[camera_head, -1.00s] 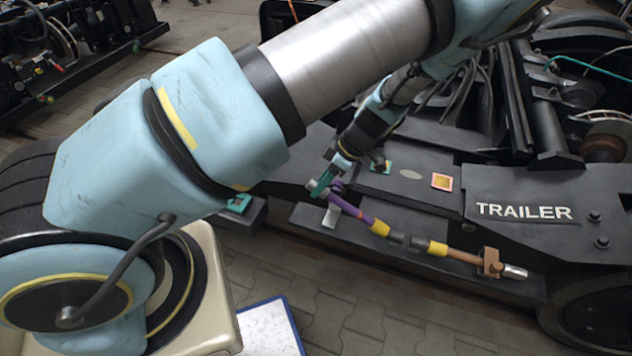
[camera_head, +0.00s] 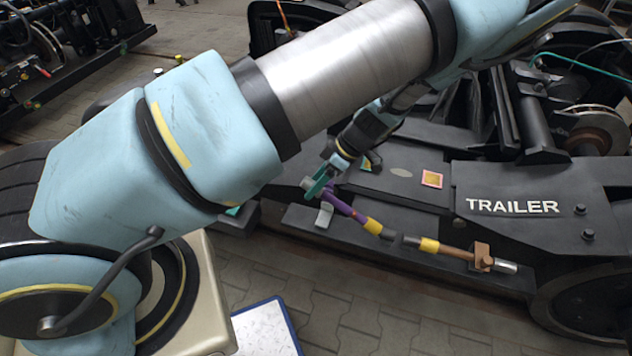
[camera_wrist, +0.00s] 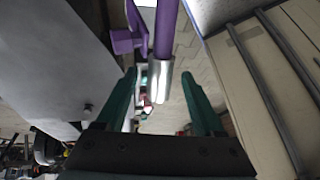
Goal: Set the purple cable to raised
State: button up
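The purple cable (camera_head: 343,205) runs along the front side of the trailer bogie, sloping up to a grey end at its left. A yellow collar (camera_head: 372,226) sits at its lower right end. My gripper (camera_head: 318,186), with green fingers, is at the cable's grey left end. In the wrist view, the fingers of my gripper (camera_wrist: 161,100) stand apart, with the cable's silver tip (camera_wrist: 161,80) between them and gaps visible on both sides. The purple cable (camera_wrist: 166,30) extends beyond the tip, beside a purple bracket-like part (camera_wrist: 128,40). Contact cannot be told.
A brown rod (camera_head: 452,251) with a second yellow collar (camera_head: 429,245) ends at a brown bracket (camera_head: 481,257). The bogie's TRAILER plate (camera_head: 540,190) is at right. A white blue-edged board (camera_head: 264,332) lies at the lower middle. Paved floor (camera_head: 345,325) is open in front.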

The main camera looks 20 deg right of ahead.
jog(key=b+v, duration=0.1)
jog(key=v, duration=0.9)
jog(key=shift+d+r, duration=0.15)
jog(key=shift+r, duration=0.2)
jog(key=shift+s, duration=0.15)
jog(key=w+a+r+m+g+h+p, duration=0.15)
jog(key=w+a+r, duration=0.3)
jog(key=a, duration=0.45)
jog(key=w+a+r+m+g+h+p, duration=0.1)
jog(key=w+a+r+m+g+h, duration=0.25)
jog(key=a, duration=0.55)
jog(key=s+a+r+m+t, duration=0.1)
jog(key=a+r+m+t, duration=0.1)
jog(key=a+r, duration=0.3)
jog(key=s+a+r+m+t+h+p, duration=0.1)
jog(key=a+r+m, duration=0.3)
jog(key=a, duration=0.7)
notch_tip(320, 180, up, 3)
jog(key=shift+f+t+p, duration=0.25)
jog(key=shift+t+p, duration=0.05)
jog(key=shift+t, duration=0.4)
